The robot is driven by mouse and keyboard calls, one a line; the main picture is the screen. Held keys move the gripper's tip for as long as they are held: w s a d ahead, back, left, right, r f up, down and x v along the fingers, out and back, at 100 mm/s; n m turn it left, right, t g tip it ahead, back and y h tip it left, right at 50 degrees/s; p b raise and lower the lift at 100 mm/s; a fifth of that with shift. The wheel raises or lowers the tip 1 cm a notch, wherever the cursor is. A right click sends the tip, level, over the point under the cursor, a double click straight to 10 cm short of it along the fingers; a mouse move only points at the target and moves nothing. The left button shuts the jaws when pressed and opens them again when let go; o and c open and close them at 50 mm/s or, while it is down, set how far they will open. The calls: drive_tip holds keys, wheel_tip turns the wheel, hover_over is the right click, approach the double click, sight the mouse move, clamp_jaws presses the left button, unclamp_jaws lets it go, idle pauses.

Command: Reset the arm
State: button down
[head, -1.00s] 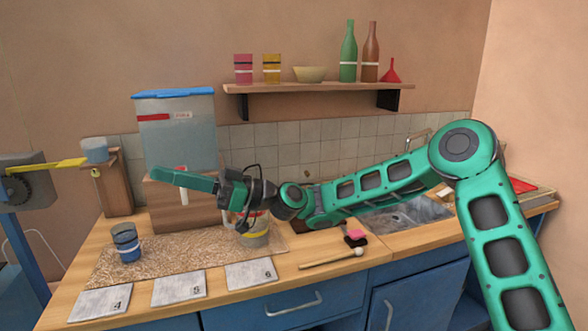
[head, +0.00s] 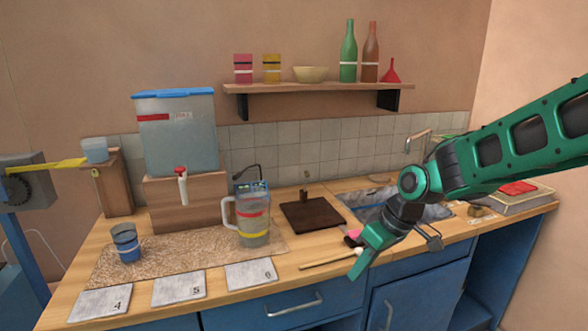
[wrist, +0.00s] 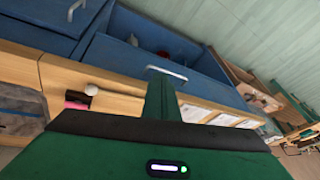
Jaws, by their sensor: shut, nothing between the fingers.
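My gripper (head: 358,274) is at the right of the head view, in front of the counter's front edge near the sink. Its green fingers point down and to the left, and they are shut with nothing between them. In the wrist view my gripper (wrist: 163,98) shows as a green shape in front of the blue cabinet fronts. My arm reaches in from the right edge of the head view. The pink sponge (head: 352,236) is partly hidden behind my gripper.
A mallet (head: 325,260) lies by the counter edge. A pitcher (head: 252,218) with coloured bands and a blue-banded cup (head: 126,243) stand on the speckled mat (head: 180,257). Tiles 4, 5 and 6 lie in front. The tank (head: 178,130) stands behind. The sink (head: 375,200) is beyond my arm.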

drive_tip(key=s+d+r+m+h, duration=0.1)
drive_tip(key=s+d+m+h, duration=0.1)
drive_tip(key=s+d+m, duration=0.5)
drive_tip(key=s+d+r+h, duration=0.15)
drive_tip(key=s+d, duration=0.35)
drive_tip(key=d, duration=0.7)
drive_tip(key=s+d+m+g, duration=0.1)
drive_tip(key=s+d+m, duration=0.2)
drive_tip(key=s, duration=0.4)
drive_tip(key=s+d+m+g, duration=0.1)
drive_tip(key=s+d+m, duration=0.2)
drive_tip(key=s, duration=0.4)
drive_tip(key=shift+s+d+f+m, duration=0.15)
drive_tip(key=shift+s+d+m, duration=0.25)
drive_tip(key=shift+m, duration=0.1)
drive_tip(key=shift+h, duration=0.25)
